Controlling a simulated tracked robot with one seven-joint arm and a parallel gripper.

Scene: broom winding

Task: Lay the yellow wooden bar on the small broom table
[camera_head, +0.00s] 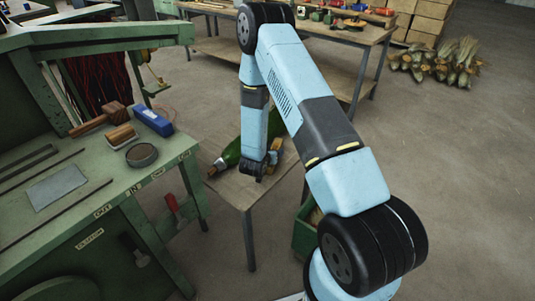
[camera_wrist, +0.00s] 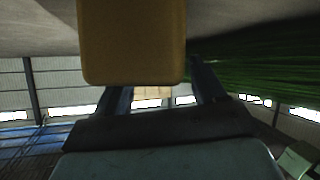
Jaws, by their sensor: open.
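The yellow wooden bar (camera_head: 276,148) is at the small broom table (camera_head: 226,192), beside a green broom (camera_head: 231,155). In the wrist view the bar (camera_wrist: 133,45) looms close, in front of the fingers, and the green bristles (camera_wrist: 255,66) run along its right side. My gripper (camera_head: 264,172) is low over the small table, right of the broom's near end. Its jaws (camera_wrist: 160,95) are open and the bar is close to them. My gripper and wrist hide part of the bar, so I cannot tell whether the bar touches the tabletop.
A green machine bench (camera_head: 90,215) stands at left with a mallet (camera_head: 102,118), a blue box (camera_head: 153,120) and a round tin (camera_head: 142,154). A longer table (camera_head: 345,32) with tools is behind. A green crate (camera_head: 304,232) stands at the small table's right. Open floor lies farther right.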

